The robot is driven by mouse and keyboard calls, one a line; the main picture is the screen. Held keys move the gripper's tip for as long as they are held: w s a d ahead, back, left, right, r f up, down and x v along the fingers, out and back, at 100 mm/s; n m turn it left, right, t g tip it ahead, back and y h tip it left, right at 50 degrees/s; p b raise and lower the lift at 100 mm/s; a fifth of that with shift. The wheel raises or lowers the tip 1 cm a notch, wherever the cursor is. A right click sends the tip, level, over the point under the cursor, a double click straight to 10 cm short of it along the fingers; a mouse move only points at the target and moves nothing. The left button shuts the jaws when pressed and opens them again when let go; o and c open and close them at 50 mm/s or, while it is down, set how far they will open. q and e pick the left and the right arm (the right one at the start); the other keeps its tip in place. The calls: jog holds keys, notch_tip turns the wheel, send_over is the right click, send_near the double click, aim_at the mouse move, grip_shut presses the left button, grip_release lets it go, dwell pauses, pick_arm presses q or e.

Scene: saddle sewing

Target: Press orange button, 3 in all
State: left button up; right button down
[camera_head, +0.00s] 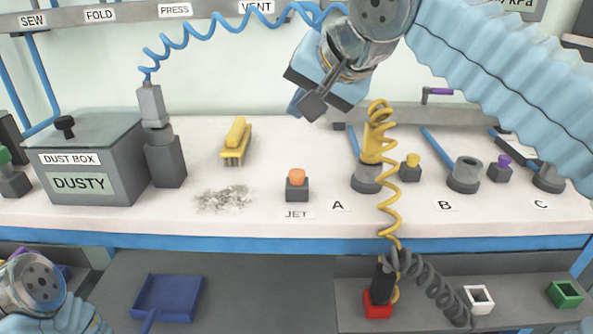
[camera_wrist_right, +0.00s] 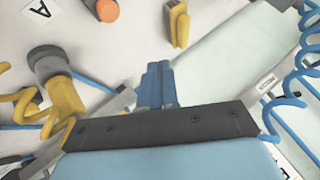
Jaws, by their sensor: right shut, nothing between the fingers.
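The orange button (camera_head: 297,176) sits on a small dark box above the JET label, on the front part of the white table. It also shows at the top of the right wrist view (camera_wrist_right: 107,10). My right gripper (camera_head: 309,104) hangs in the air above and behind the button, clear of it, with its blue fingers shut and empty. The fingers also show in the right wrist view (camera_wrist_right: 157,84). My left arm shows only as a wrist part at the lower left of the head view; its fingers are out of view.
A grey dust pile (camera_head: 224,199) lies left of the button, with a yellow brush (camera_head: 236,142) behind it. The dust box (camera_head: 92,160) stands at the left. A yellow coiled hose (camera_head: 387,205) hangs right of the button. A blue dustpan (camera_head: 167,297) lies on the lower shelf.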

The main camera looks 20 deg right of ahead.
jog(key=b, duration=0.5)
send_over(301, 174)
notch_tip(301, 174, down, 6)
jog(key=shift+f, duration=0.25)
jog(key=shift+f+b, duration=0.7)
jog(key=shift+f, duration=0.1)
dwell(0.9)
jog(key=shift+f, duration=0.4)
jog(key=shift+f+b, duration=0.55)
jog(key=shift+b, duration=0.15)
dwell(0.4)
jog(key=shift+r, duration=0.1)
jog(key=shift+r+p, duration=0.9)
jog(key=shift+p, duration=0.05)
jog(key=shift+r, duration=0.1)
